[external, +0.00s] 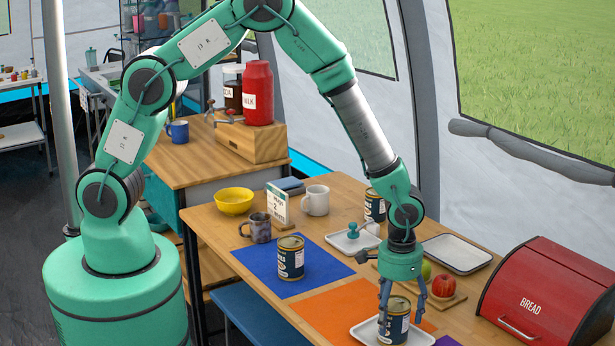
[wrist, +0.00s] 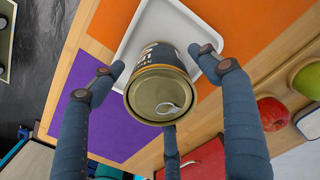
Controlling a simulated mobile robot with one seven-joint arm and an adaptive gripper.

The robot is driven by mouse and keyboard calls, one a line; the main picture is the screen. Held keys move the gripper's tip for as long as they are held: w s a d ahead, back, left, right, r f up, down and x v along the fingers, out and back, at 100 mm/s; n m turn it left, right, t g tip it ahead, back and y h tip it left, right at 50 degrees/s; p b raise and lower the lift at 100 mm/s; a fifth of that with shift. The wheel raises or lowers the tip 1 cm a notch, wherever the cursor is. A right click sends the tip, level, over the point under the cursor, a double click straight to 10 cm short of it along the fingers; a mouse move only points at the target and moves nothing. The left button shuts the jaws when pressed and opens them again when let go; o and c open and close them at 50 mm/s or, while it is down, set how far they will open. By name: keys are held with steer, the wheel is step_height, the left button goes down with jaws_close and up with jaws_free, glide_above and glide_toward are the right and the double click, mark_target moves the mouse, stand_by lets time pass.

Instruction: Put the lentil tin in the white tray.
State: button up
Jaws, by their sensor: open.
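A dark blue tin with a gold lid (external: 394,327) stands in the near white tray (external: 361,330). In the wrist view the tin (wrist: 160,95) shows its ring-pull lid, with the tray (wrist: 138,40) under it. Its label is only partly readable, so I cannot tell its contents. My gripper (external: 402,316) is over this tray with its fingers around the tin. In the wrist view my gripper (wrist: 163,65) is open, with gaps between the fingers and the tin. Similar tins stand on the blue mat (external: 291,258) and behind my wrist (external: 374,206).
Another white tray (external: 345,243) holds a teal object, and an empty pale tray (external: 455,253) lies behind. A red apple (external: 443,286) and a green fruit sit on a board beside my gripper. A red bread bin (external: 545,300) stands right. The orange mat (external: 330,308) has free room.

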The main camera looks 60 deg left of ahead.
step_height(320, 180, up, 12)
steer(key=p, duration=0.2)
steer(key=shift+f+p, duration=0.15)
steer(key=shift+p, duration=0.15)
stand_by(0.6)
steer(key=shift+a+r, duration=0.1)
steer(key=shift+r, duration=0.1)
steer(key=s+a+r+t, duration=0.2)
steer(key=a+r, duration=1.7)
steer(key=r, duration=0.4)
steer(key=s+a+r+n+t, duration=0.1)
steer(key=s+a+r, duration=0.5)
steer(key=s+a, duration=0.3)
steer(key=s+a+r+t, duration=0.2)
steer(key=s+a+r, duration=0.4)
steer(key=s+a, duration=0.3)
steer(key=shift+s+a+r+n+t, duration=0.15)
steer(key=shift+s+a+n+t, duration=0.2)
steer(key=shift+s, duration=0.8)
